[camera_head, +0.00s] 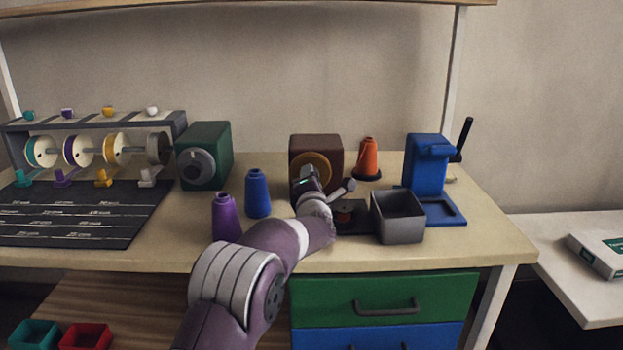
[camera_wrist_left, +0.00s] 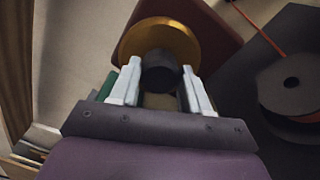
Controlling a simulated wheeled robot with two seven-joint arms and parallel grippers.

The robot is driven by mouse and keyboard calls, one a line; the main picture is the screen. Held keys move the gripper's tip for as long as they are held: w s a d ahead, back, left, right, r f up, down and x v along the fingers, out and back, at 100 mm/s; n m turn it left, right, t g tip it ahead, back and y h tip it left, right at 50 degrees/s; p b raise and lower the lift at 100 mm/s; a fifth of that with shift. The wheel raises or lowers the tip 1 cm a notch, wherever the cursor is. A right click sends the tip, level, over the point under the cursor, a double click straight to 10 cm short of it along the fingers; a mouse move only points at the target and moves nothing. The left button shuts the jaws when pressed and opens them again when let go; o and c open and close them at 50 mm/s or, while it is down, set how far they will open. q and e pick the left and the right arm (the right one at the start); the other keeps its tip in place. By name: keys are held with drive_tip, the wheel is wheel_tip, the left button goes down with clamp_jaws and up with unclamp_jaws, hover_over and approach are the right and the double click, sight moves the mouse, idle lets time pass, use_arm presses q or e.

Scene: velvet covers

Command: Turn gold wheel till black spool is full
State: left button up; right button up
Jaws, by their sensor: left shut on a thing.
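The gold wheel (camera_head: 323,163) is on the front of a dark maroon box (camera_head: 328,144) at the middle of the table. In the left wrist view the gold wheel (camera_wrist_left: 158,36) has a dark round knob (camera_wrist_left: 161,73) in front of it. My left gripper (camera_head: 308,178) is at the wheel, and its pale fingers (camera_wrist_left: 160,70) are closed on the knob from both sides. The black spool (camera_wrist_left: 291,85) lies on a dark base to the right in the wrist view. In the head view the spool (camera_head: 345,211) is partly behind my arm, and its fill is unclear. My right gripper is not in view.
An orange thread cone (camera_head: 368,157) stands behind, and an orange thread (camera_wrist_left: 255,23) runs near the box. A grey bin (camera_head: 398,218) and blue device (camera_head: 427,165) stand right. Purple (camera_head: 226,218) and blue (camera_head: 257,194) cones and a green box (camera_head: 212,145) stand left.

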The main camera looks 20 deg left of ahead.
use_arm(q)
drive_tip(key=m+p, duration=0.1)
drive_tip(key=m, duration=0.2)
drive_tip(key=shift+m+p, duration=0.3)
drive_tip(key=shift+m, duration=0.1)
drive_tip(key=m+p, duration=0.2)
drive_tip(key=m, duration=0.1)
drive_tip(key=m+p, duration=0.2)
drive_tip(key=m, duration=0.3)
drive_tip(key=shift+p, duration=0.3)
drive_tip(key=shift+f+m+p, duration=0.2)
drive_tip(key=shift+m+p, duration=0.75)
drive_tip(key=shift+m, duration=0.75)
drive_tip(key=o, duration=1.1)
drive_tip(key=shift+c, duration=0.2)
